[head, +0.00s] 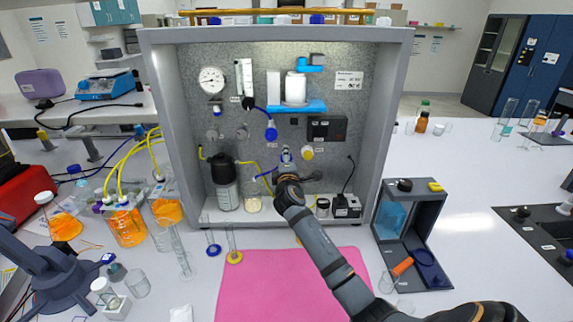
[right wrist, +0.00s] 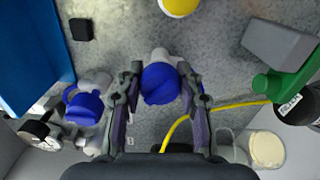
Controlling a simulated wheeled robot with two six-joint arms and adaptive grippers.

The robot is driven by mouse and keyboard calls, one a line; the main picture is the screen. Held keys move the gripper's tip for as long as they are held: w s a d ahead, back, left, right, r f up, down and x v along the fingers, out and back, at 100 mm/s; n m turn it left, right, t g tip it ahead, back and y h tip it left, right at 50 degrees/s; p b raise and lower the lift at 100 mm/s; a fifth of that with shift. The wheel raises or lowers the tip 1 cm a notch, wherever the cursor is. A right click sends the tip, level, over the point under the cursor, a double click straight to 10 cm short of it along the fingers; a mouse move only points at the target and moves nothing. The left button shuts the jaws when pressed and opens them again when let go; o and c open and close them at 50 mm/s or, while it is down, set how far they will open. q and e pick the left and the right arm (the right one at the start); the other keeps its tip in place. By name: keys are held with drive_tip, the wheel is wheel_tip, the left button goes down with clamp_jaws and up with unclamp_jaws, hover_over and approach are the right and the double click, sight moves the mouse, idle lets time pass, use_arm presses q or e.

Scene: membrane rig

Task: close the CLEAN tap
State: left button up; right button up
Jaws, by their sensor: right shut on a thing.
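My right gripper (head: 286,176) reaches up to the grey back panel (head: 330,100) of the rig, low in the middle. In the right wrist view its two fingers (right wrist: 160,90) are shut on the blue knob of a tap (right wrist: 161,83) with a pale body behind it. In the head view that tap (head: 286,154) is mostly hidden behind the gripper. A second blue tap (head: 270,131) is above and left of it, and a yellow knob (head: 307,153) is to its right. I cannot read the labels by the taps.
A gauge (head: 212,80), a blue shelf with a white canister (head: 296,88) and a dark box (head: 327,129) sit on the panel. A black-capped bottle (head: 227,185) stands left of the gripper. Yellow tubing (right wrist: 190,112) runs close by. A pink mat (head: 270,285) lies in front.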

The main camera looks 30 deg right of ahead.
drive_tip(key=m+b, duration=0.1)
drive_tip(key=m, duration=0.1)
drive_tip(key=m+b, duration=0.3)
drive_tip(key=shift+f+m, duration=0.3)
drive_tip(key=m+b, duration=0.2)
drive_tip(key=m, duration=0.1)
drive_tip(key=shift+b, duration=0.3)
drive_tip(key=shift+r+m+b, duration=0.1)
drive_tip(key=shift+m+b, duration=0.25)
drive_tip(key=shift+m, duration=0.25)
drive_tip(key=o, duration=1.2)
drive_tip(key=shift+r, duration=0.1)
drive_tip(key=v, duration=1.2)
drive_tip(key=shift+a, duration=0.1)
